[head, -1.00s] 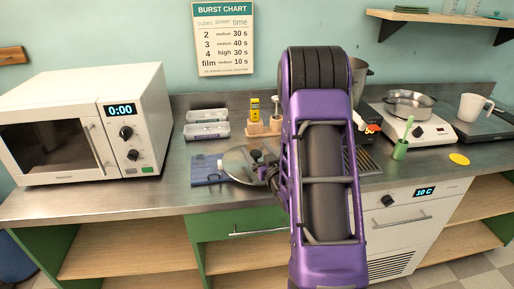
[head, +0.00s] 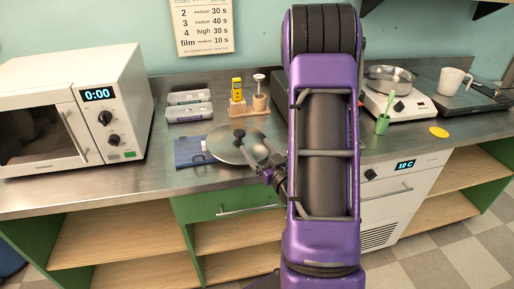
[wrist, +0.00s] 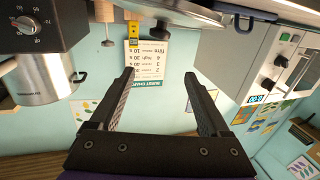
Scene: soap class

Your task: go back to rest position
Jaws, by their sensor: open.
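My gripper shows in the wrist view (wrist: 158,75) with its two dark fingers spread and nothing between them. The wrist picture is upside down, and the fingers point towards the wall with the chart. In the head view my purple arm rises in the middle, and its dark wrist end is at the right edge of a round lid. The fingertips cannot be made out there. The lid (head: 232,150) with a black knob lies on the counter, partly over a blue mat (head: 190,152). The gripper does not hold it.
A microwave (head: 65,110) stands at left. Clear boxes (head: 190,105) and a wooden stand (head: 249,107) are behind the lid. A steel pot (wrist: 45,75) shows in the wrist view.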

